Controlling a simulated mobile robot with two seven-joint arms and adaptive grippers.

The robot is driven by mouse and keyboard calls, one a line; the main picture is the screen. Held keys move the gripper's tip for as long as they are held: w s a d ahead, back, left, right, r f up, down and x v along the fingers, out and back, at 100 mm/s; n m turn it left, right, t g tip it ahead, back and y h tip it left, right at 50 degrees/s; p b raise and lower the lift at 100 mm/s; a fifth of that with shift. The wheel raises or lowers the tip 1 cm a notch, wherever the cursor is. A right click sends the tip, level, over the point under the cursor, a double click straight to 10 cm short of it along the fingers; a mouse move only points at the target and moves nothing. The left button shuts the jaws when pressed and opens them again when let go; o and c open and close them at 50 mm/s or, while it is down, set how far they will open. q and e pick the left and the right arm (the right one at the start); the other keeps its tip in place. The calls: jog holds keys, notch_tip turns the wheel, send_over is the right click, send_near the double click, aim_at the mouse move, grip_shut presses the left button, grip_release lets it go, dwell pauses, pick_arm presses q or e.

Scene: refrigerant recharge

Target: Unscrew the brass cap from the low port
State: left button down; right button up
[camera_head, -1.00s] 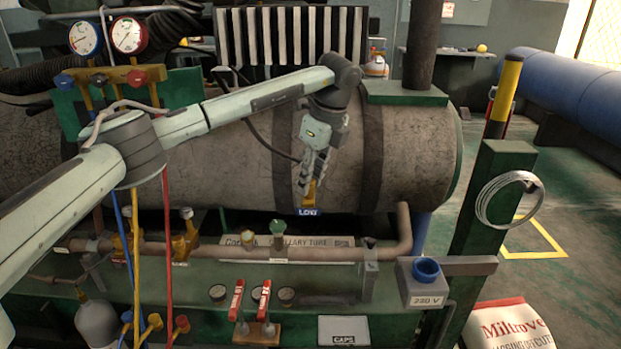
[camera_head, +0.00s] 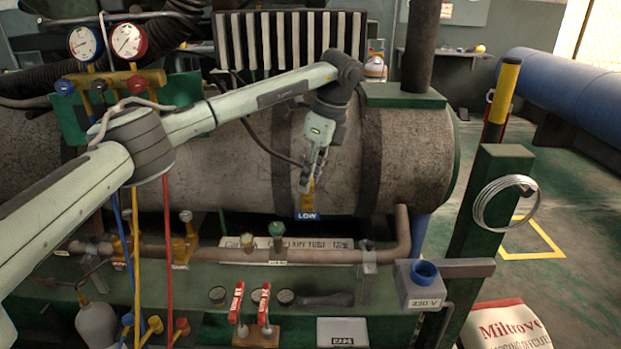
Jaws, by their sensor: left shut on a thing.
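The low port (camera_head: 308,202) is a small brass fitting on the front of the big grey tank, just above the blue LOW label (camera_head: 307,216). My left gripper (camera_head: 307,184) reaches across from the left and points down at the port, its fingers closed at the top of the fitting. The brass cap is between or behind the fingers, and I cannot make out its outline. My right gripper is not in view.
The grey tank (camera_head: 220,160) fills the middle. A copper pipe (camera_head: 320,256) with valves runs below it. Red and blue gauges with hoses stand at the left. A tray marked CAPS (camera_head: 342,332) sits at the bottom, beside red-handled valves (camera_head: 264,305).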

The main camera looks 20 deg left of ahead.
pick_arm(q)
jog(key=shift+r+p, duration=0.9)
jog(key=shift+r, duration=0.9)
